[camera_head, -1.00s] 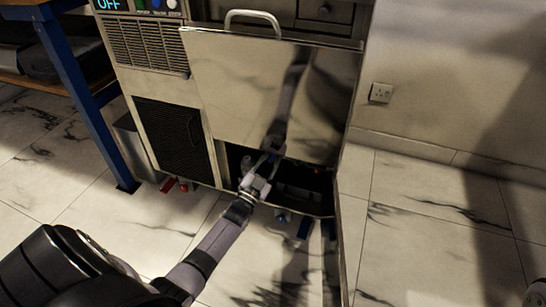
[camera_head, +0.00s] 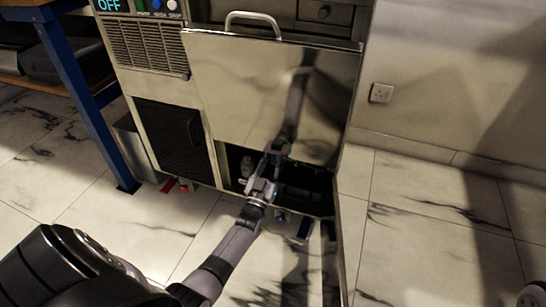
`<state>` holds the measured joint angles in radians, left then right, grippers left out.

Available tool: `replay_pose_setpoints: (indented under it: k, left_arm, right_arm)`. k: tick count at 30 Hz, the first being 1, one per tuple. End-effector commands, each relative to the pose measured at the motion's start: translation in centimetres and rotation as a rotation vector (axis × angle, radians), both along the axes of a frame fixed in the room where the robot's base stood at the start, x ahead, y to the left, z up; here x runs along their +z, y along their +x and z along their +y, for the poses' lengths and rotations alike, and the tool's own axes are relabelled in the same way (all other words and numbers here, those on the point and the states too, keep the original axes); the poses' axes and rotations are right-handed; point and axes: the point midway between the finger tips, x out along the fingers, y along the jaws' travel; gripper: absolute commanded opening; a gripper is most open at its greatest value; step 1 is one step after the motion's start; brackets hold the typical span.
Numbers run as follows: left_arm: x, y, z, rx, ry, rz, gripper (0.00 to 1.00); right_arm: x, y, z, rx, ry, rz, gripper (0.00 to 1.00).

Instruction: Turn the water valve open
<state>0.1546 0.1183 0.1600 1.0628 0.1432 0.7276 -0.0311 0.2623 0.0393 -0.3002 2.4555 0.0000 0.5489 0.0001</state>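The steel machine (camera_head: 255,95) has a dark opening low on its front, under a shiny panel. Below it are small red handles (camera_head: 183,187) at left and blue handles (camera_head: 305,228) under the opening. I cannot tell which one is the water valve. My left gripper (camera_head: 277,150) is at the upper edge of the opening, in front of the panel's lower edge and above the blue handles, apart from them. Its fingers are small and dark against the opening, so their gap is unclear. My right gripper is out of view.
A blue-legged bench (camera_head: 75,75) stands to the left, with a grey metal box (camera_head: 137,148) beside the machine. A wall socket (camera_head: 381,93) is at right.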

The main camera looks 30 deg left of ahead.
Motion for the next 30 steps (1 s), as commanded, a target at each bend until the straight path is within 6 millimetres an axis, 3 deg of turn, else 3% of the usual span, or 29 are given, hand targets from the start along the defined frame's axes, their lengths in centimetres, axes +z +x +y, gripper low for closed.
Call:
replay_pose_setpoints:
  k: [8,9,11,20,26,30]
  left_arm:
    - [0.0,0.0,0.0,0.001,-0.002,0.001,0.0]
    - [0.0,0.0,0.0,0.001,-0.002,0.001,0.18]
    - [0.0,0.0,0.0,0.001,-0.002,0.001,0.22]
    - [-0.1,-0.1,0.0,0.0,0.001,0.001,0.22]
    - [-1.1,-2.3,-0.6,0.0,-0.001,0.003,0.22]
    - [-2.3,-5.1,-1.3,0.0,-0.001,0.004,0.22]
  right_arm:
    - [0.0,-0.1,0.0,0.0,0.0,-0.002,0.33]
    - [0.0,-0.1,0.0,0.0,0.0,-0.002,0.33]
    - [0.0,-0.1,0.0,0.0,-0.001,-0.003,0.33]
    - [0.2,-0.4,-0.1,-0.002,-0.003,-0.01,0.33]
    - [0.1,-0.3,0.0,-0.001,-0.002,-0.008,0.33]
    - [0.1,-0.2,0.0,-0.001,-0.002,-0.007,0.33]
